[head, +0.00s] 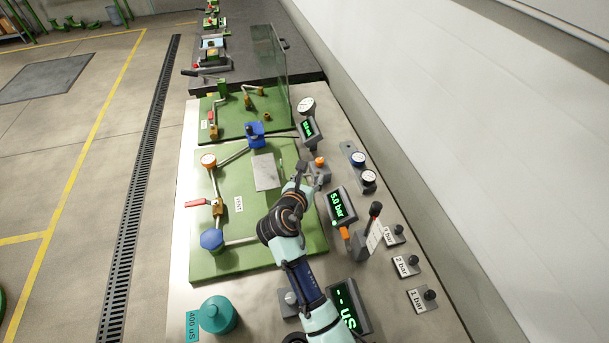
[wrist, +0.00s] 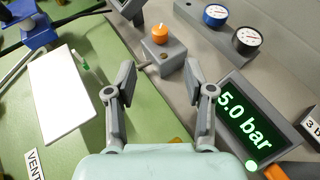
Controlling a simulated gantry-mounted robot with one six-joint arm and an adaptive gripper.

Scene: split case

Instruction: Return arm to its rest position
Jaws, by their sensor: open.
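My gripper (head: 302,176) is at the end of my pale green and black arm, over the right edge of the green panel (head: 225,265) in the head view. In the wrist view my gripper (wrist: 162,88) has its two grey fingers spread apart with nothing between them. A grey box with an orange knob (wrist: 160,34) stands just beyond the fingertips, and the orange knob also shows in the head view (head: 319,161). I cannot tell whether the fingers touch the box.
A display reading 5.0 bar (head: 337,205) stands close to the right of my gripper. A grey lever unit (head: 366,238) and labelled bar knobs (head: 407,265) are further right. A teal bottle (head: 217,315) stands at the front left. A clear upright screen (head: 270,55) is at the back.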

